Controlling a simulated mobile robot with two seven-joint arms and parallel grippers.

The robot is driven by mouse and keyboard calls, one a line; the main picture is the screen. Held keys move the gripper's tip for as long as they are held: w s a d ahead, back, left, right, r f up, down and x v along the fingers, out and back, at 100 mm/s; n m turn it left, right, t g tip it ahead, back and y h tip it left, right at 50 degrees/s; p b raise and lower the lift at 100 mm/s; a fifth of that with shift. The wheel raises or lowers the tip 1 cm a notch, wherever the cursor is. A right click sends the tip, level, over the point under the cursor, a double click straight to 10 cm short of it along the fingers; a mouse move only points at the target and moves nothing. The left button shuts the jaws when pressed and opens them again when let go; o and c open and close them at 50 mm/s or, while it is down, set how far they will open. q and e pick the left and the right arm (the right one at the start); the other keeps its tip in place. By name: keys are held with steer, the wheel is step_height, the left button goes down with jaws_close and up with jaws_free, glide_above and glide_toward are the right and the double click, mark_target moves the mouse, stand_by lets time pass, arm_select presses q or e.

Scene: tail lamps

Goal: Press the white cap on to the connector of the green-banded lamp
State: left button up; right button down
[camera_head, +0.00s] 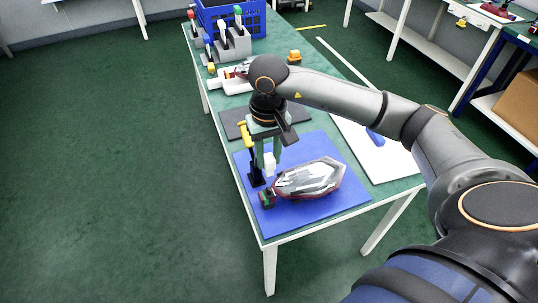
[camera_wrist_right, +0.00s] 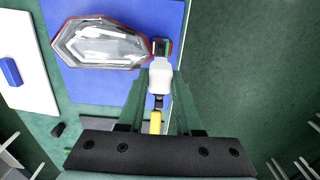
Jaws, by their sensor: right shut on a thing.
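A tail lamp (camera_head: 310,178) with a clear and red lens lies on a blue mat (camera_head: 325,149), its connector (camera_head: 266,199) with a green band pointing left. In the right wrist view the lamp (camera_wrist_right: 98,44) is at upper left and its connector (camera_wrist_right: 162,47) at top centre. My right gripper (camera_head: 267,152) points down and is shut on the white cap (camera_head: 269,164). The cap also shows in the wrist view (camera_wrist_right: 160,76), just below the connector in the picture; I cannot tell whether they touch. My left gripper is out of view.
A yellow-handled black tool (camera_head: 244,132) stands upright close to the left of my right gripper. A dark grey mat (camera_head: 233,123) lies behind. A blue crate (camera_head: 250,17) and grey blocks (camera_head: 233,42) holding handled tools are at the far end. A white board (camera_head: 375,160) lies at right.

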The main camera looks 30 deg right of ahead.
steer(key=shift+f+b, duration=0.1)
steer(key=shift+b, duration=0.35)
steer(key=shift+f+b, duration=0.35)
step_height(320, 180, down, 4)
steer(key=b, duration=0.4)
steer(key=shift+f, duration=0.35)
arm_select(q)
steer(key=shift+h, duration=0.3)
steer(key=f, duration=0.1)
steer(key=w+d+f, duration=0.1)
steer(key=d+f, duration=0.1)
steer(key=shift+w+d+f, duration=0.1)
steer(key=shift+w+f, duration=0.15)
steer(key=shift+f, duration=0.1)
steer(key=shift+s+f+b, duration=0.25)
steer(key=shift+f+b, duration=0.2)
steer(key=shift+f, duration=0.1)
